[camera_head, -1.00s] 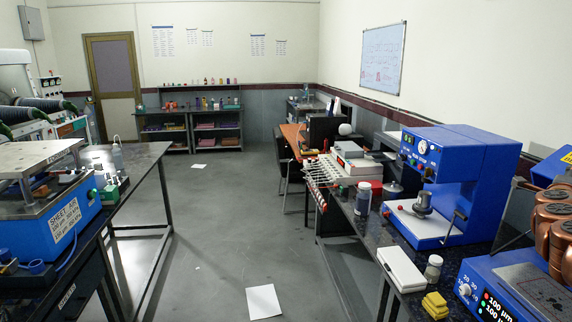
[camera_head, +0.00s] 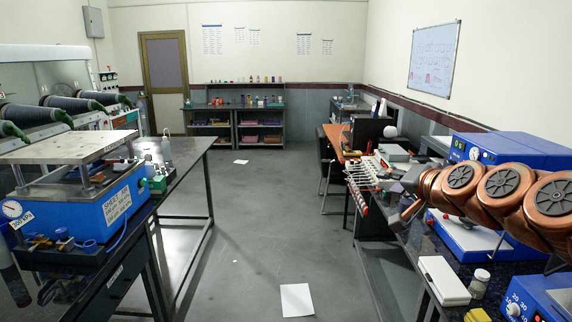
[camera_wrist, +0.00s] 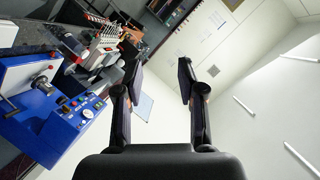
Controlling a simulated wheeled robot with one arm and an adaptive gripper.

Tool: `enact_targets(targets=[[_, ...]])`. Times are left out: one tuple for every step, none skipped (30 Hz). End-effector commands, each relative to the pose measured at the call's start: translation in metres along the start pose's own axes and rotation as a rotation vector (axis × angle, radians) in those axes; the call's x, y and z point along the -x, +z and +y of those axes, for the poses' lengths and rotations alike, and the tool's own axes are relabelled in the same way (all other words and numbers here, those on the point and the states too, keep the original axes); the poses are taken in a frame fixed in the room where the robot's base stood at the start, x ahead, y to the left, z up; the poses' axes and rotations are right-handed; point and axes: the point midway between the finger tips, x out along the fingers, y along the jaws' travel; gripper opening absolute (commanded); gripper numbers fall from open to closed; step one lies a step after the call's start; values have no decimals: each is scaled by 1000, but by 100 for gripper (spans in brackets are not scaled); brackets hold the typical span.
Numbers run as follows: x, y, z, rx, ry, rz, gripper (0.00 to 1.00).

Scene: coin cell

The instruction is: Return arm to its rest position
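My gripper (camera_wrist: 159,72) is open in the wrist view, its two dark fingers apart with nothing between them. In the head view, my copper-coloured arm reaches in from the right edge, above the right bench. The end of the arm, with my gripper (camera_head: 404,198), is partly seen there, near the rack of tools. The wrist view is tilted and shows wall, ceiling lights and the blue machine (camera_wrist: 50,115) at lower left.
The right bench (camera_head: 425,262) carries the blue machine (camera_head: 460,233), a white box (camera_head: 444,280) and a small jar (camera_head: 479,283). A left bench (camera_head: 185,150) holds a blue sheet press (camera_head: 85,215). The floor between is clear except for paper sheets (camera_head: 297,300).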

Motion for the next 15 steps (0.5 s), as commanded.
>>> enact_targets(targets=[[2,30,-5,47,15,-73,39],[4,49,-5,75,27,-120,39],[9,72,-5,112,45,-180,39],[13,90,-4,139,59,-226,39],[18,109,-2,167,76,-275,39],[25,132,2,202,99,-336,39],[31,150,7,228,119,-385,39],[38,165,12,253,139,-428,39],[48,186,20,284,168,-491,39],[57,201,26,308,192,-534,39],[66,216,33,330,216,-581,39],[80,234,44,359,250,-641,39],[91,247,52,378,277,-685,39],[102,259,60,395,304,-729,39],[117,273,72,417,343,-785,39]])
